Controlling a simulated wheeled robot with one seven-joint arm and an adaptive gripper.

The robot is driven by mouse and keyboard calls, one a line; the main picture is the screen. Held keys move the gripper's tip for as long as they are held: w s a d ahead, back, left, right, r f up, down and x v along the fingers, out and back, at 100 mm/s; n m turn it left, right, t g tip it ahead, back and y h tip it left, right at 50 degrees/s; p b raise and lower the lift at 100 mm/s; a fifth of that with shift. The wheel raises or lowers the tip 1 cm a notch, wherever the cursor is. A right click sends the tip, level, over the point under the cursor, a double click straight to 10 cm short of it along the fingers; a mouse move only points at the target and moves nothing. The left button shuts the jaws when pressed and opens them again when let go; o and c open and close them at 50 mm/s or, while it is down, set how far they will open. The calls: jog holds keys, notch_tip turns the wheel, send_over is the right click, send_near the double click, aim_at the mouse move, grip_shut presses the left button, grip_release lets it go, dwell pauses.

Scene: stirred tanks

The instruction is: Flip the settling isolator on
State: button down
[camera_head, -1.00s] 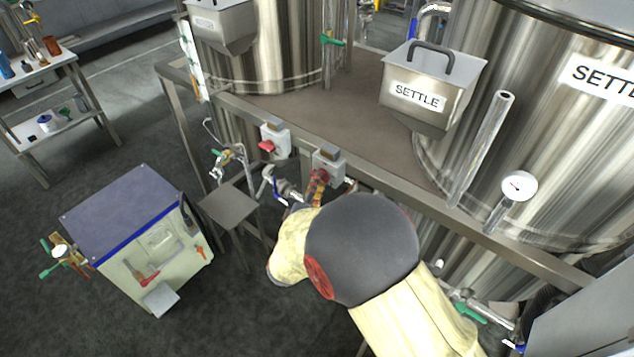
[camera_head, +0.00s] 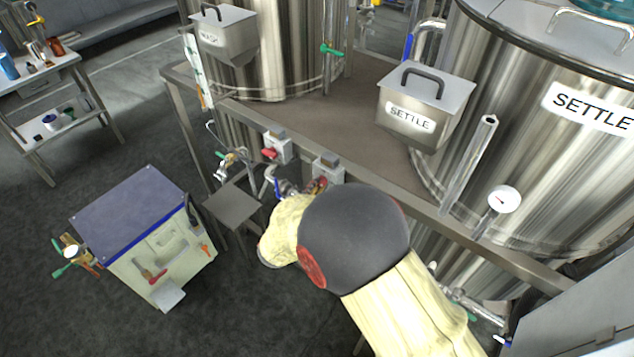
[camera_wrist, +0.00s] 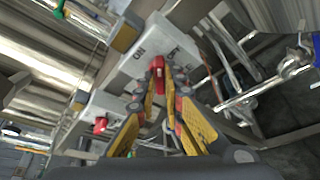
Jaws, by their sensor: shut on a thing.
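The settling isolator is a grey box (camera_head: 328,167) on the frame rail below the bin marked SETTLE. In the wrist view its pale face (camera_wrist: 140,66) carries the word ON and, to the right, a second marking I cannot read clearly. Its red handle (camera_wrist: 157,63) stands between my fingertips. My gripper (camera_wrist: 159,80), with yellow and black fingers, is shut on this handle. In the head view my gripper (camera_head: 316,186) is mostly hidden by my arm, right in front of the box.
A second grey box with a red lever (camera_head: 270,153) sits to the left on the same rail; that lever also shows in the wrist view (camera_wrist: 100,125). Pipes and valves (camera_head: 235,163) lie below. A blue-topped cabinet (camera_head: 125,205) stands at left on open floor.

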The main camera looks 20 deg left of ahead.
jog(key=n+g+h+p, duration=0.1)
jog(key=n+p, duration=0.1)
jog(key=n+h+p, duration=0.1)
jog(key=n+p, duration=0.1)
jog(key=p, duration=0.1)
jog(key=n+g+h+p, duration=0.1)
jog(key=n+p, duration=0.1)
jog(key=p, duration=0.1)
jog(key=shift+w+a+r+g, duration=0.1)
jog(key=shift+a+r+g, duration=0.05)
jog(key=shift+a+g, duration=0.15)
jog(key=shift+n+h, duration=0.3)
jog(key=shift+h, duration=0.1)
jog(key=c, duration=2)
grip_release()
jog(key=shift+o, duration=0.5)
jog(key=v, duration=1.2)
